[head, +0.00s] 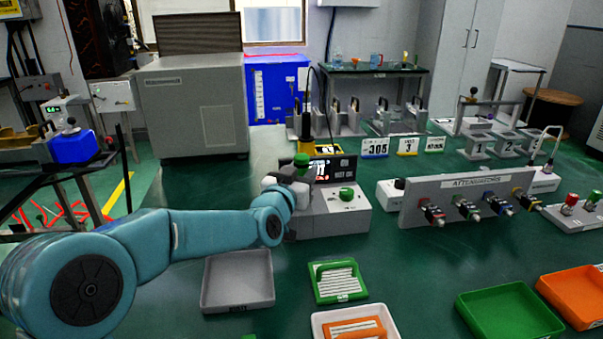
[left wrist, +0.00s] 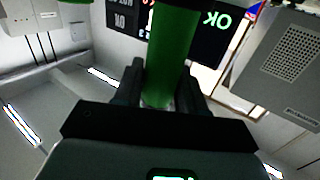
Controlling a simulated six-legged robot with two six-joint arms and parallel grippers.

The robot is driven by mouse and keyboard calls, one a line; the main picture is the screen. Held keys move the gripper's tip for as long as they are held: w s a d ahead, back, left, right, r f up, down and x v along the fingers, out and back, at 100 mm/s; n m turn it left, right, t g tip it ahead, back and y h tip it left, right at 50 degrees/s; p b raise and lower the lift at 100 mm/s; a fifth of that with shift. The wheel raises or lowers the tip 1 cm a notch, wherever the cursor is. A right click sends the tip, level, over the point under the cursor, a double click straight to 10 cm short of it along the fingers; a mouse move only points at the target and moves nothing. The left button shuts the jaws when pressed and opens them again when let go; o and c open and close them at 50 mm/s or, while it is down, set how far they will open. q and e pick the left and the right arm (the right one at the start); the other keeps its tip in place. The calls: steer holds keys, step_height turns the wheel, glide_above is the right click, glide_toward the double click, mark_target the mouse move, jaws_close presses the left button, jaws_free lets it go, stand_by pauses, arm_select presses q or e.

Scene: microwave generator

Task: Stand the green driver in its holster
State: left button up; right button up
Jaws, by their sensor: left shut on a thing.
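My left gripper (head: 290,186) is at the front left of a grey bench unit (head: 343,222) with a lit display. It is shut on the green driver (head: 302,161), whose green top shows above the fingers. In the left wrist view the green driver (left wrist: 170,55) is a thick green cylinder between the two dark fingers (left wrist: 158,95). The driver's lower end is hidden behind my gripper in the head view. I cannot make out the holster for certain. My right gripper is not in view.
The grey unit has a green knob (head: 347,194). A yellow and black tool (head: 306,133) stands behind it. An attenuator panel (head: 470,197) stands to the right.

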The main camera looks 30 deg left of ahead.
arm_select(q)
steer(key=o, duration=1.2)
steer(key=shift+o, duration=0.2)
steer(key=shift+f, duration=0.1)
steer(key=shift+f, duration=0.1)
steer(key=shift+s, duration=0.15)
steer(key=s+d, duration=0.2)
steer(key=s, duration=1.4)
steer(key=shift+r, duration=0.2)
